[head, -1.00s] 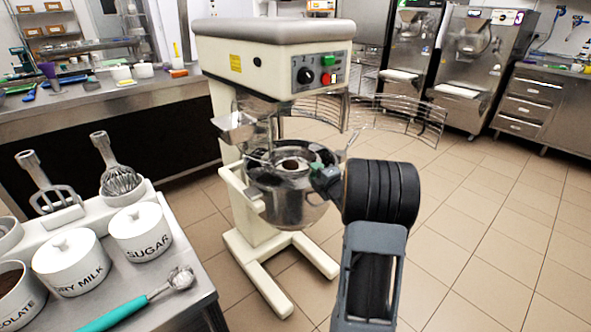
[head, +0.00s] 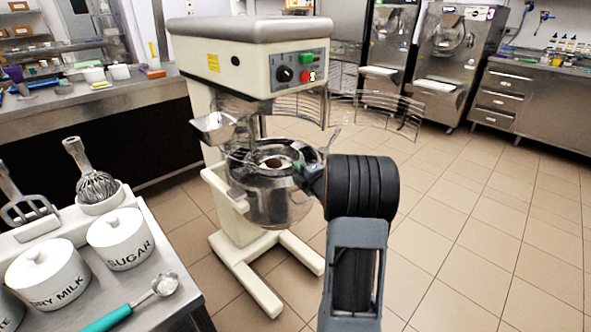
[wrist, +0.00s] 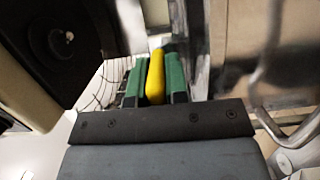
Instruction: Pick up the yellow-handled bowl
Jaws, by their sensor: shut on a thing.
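A steel mixing bowl (head: 268,200) sits under the head of the cream-coloured mixer (head: 245,60) in the head view. Its yellow handle (wrist: 155,78) shows in the wrist view, upright between the two green fingers of my gripper (wrist: 154,88). The fingers are shut on the handle. In the head view my gripper (head: 306,178) is at the right side of the bowl's rim, and my arm hides part of that side. The handle itself is hidden in the head view.
A wire guard (head: 375,108) sticks out to the right of the mixer. A steel table (head: 185,305) with white jars, a whisk and a turquoise-handled scoop (head: 130,308) stands at the lower left. The tiled floor to the right is clear.

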